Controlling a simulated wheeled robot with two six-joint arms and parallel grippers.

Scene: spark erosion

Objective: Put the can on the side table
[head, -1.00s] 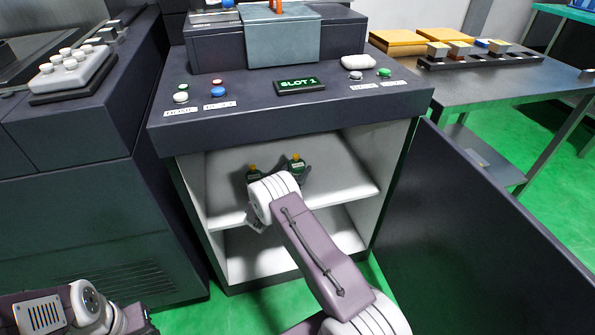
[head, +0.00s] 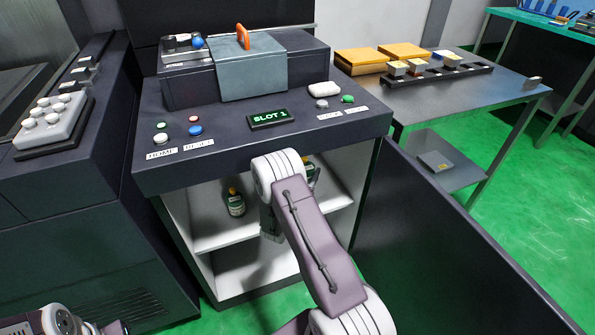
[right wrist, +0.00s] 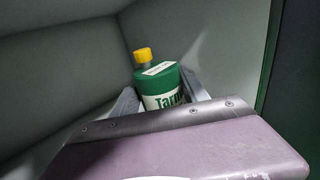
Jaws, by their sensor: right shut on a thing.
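The can is green with a yellow cap and a white label, and shows upright between the fingers in the right wrist view (right wrist: 162,88). My right gripper (right wrist: 158,97) is shut on it, inside the open cabinet. In the head view my right wrist hides most of the gripper, and only part of the can (head: 312,170) shows beside it. A second green bottle-like can with a yellow cap (head: 236,204) stands on the upper shelf to the left. The side table (head: 408,102) has a grey metal top and stands to the right. Of my left arm only links show at the lower left.
The cabinet's dark open door (head: 440,240) reaches out at the right, between my arm and the side table. The tabletop holds yellow boxes (head: 360,61) and a black rack (head: 440,75) with small blocks; its front part is clear. The control counter (head: 225,140) overhangs the shelf.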

